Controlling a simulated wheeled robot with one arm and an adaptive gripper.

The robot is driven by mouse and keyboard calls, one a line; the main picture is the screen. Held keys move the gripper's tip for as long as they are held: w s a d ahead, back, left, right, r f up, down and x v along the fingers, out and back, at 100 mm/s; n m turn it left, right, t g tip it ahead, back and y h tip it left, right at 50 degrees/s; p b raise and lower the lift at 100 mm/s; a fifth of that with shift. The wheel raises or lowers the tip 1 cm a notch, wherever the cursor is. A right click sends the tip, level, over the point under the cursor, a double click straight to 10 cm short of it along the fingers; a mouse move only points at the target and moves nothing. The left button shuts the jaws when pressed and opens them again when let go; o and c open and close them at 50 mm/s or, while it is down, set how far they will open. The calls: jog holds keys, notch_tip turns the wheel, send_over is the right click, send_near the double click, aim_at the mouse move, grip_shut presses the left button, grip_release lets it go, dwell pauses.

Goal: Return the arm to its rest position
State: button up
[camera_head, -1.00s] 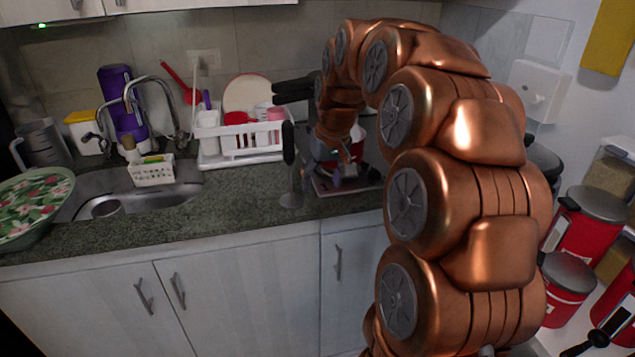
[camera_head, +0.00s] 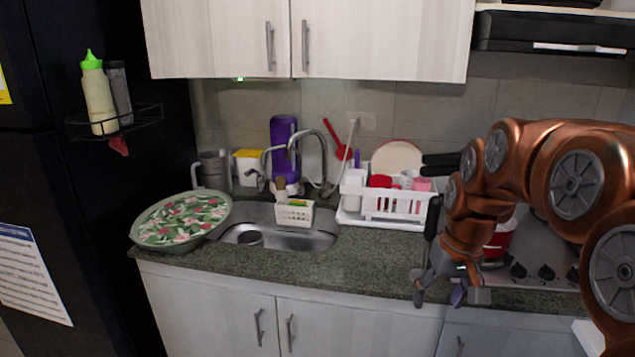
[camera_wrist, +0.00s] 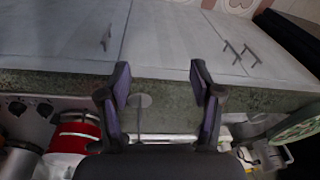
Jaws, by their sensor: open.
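My copper arm (camera_head: 572,184) enters from the right of the head view and bends down over the counter. My gripper (camera_head: 440,294) hangs at the counter's front edge, left of the stove, with its fingers pointing down. In the wrist view my gripper (camera_wrist: 160,74) has its two purple-padded fingers spread wide apart. The gripper is open and empty.
A black-handled upright tool (camera_head: 431,222) stands close behind my gripper. A red pot (camera_head: 503,238) is on the stove (camera_head: 540,272). A white dish rack (camera_head: 388,204), sink (camera_head: 285,233) and floral tray (camera_head: 181,219) lie leftward. The counter (camera_head: 355,262) between is clear.

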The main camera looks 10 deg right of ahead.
jog(key=s+a+f+g+p, duration=0.1)
jog(key=s+a, duration=0.2)
jog(key=s, duration=0.5)
jog(key=s+a+f+g+p, duration=0.1)
jog(key=s+a+f, duration=0.1)
jog(key=s, duration=0.6)
jog(key=s+a+f+n+g+p, duration=0.1)
jog(key=s+a, duration=0.3)
jog(key=s, duration=0.4)
jog(key=shift+a+f+h, duration=0.3)
jog(key=shift+a+f, duration=0.05)
jog(key=shift+a, duration=0.05)
